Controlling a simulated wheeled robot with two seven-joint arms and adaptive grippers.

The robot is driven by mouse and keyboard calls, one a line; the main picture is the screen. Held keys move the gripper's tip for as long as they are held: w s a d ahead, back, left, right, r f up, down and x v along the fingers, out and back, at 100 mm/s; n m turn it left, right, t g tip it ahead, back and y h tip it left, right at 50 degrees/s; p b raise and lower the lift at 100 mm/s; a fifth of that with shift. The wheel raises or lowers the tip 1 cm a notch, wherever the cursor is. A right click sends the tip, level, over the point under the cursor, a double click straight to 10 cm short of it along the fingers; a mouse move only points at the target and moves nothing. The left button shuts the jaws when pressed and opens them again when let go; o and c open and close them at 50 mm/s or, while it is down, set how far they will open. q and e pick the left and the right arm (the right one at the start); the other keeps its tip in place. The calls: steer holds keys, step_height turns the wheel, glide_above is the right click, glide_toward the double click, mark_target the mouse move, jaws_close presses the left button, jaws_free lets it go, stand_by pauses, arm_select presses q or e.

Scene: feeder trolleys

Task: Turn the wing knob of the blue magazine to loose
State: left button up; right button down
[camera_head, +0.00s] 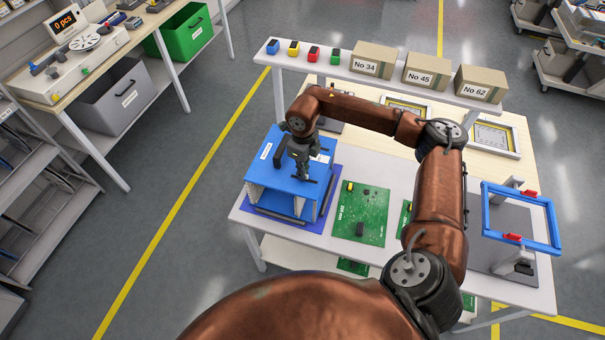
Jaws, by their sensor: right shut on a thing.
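The blue magazine (266,176) stands on a blue mat at the left end of the white table. It has a flat blue top with a white label, a black handle and pale side walls. My right gripper (303,174) points down at the right part of the magazine's top. It is shut on the wing knob, which the fingers mostly hide, so I cannot tell which way its wings point. My left gripper is not in view.
Green circuit boards (361,214) lie right of the magazine. A blue frame with red clamps (521,216) stands at the table's right end. A raised shelf behind holds cardboard boxes (373,60) and small coloured blocks.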

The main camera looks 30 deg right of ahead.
steer(key=shift+w+r+n+b, duration=0.1)
steer(key=shift+n+b, duration=0.35)
steer(key=shift+n, duration=0.45)
steer(key=c, duration=2.1)
jaws_free()
step_height(320, 180, up, 12)
